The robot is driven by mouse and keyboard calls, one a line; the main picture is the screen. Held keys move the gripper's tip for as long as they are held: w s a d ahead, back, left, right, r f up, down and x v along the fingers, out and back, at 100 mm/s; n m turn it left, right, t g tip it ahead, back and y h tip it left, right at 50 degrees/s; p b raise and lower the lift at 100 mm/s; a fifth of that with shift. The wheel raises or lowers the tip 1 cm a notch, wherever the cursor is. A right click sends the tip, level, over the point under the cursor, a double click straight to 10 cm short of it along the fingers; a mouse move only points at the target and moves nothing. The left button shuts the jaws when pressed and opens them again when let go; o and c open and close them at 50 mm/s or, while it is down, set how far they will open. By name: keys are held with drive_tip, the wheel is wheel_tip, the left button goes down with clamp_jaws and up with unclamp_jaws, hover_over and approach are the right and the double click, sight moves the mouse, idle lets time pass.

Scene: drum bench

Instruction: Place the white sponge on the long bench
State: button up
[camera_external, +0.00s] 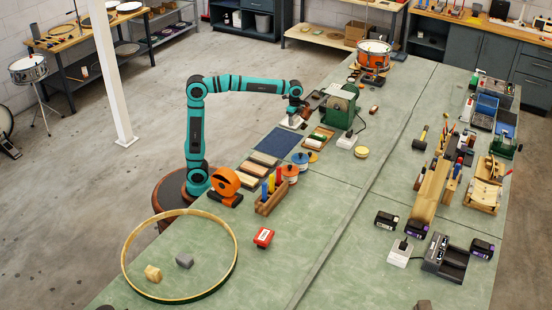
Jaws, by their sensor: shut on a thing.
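My teal arm reaches right over the near-left part of the long bench (330,215), which has a green top. My gripper (296,119) points down near the bench's left edge, left of a green machine. It is shut on a small pale thing (291,124) that looks like the white sponge; the fingers and the small size hide its exact outline. I cannot tell whether the pale thing touches the bench top.
A dark blue mat (280,143), a green machine (340,106), a white box (346,141) and a wooden tray (320,137) lie close around my gripper. A large hoop (237,245) lies at the front left. The strip right of the red box (263,237) is clear.

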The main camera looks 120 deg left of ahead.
sight(294, 117)
wheel_tip(294, 117, up, 11)
drive_tip(key=shift+r, duration=0.1)
drive_tip(key=w+d+m, duration=0.2)
drive_tip(key=w+d, duration=0.4)
drive_tip(key=d, duration=0.6)
drive_tip(key=w+d+m, duration=0.3)
drive_tip(key=w+d, duration=0.3)
drive_tip(key=d, duration=0.5)
drive_tip(key=w+d+m, duration=0.2)
drive_tip(key=w+d, duration=0.5)
drive_tip(key=d, duration=0.5)
drive_tip(key=d+m, duration=0.4)
drive_tip(key=d, duration=2.1)
drive_tip(key=s+d+m, duration=0.2)
drive_tip(key=s+d, duration=0.4)
drive_tip(key=d, duration=0.6)
drive_tip(key=s+d+m, duration=0.2)
drive_tip(key=s+d, duration=0.4)
drive_tip(key=d, duration=0.5)
drive_tip(key=s+d+m, duration=0.3)
drive_tip(key=s+d, duration=0.4)
drive_tip(key=d, duration=0.5)
wheel_tip(294, 117, down, 11)
drive_tip(key=shift+w+a, duration=0.25)
drive_tip(key=shift+f, duration=0.2)
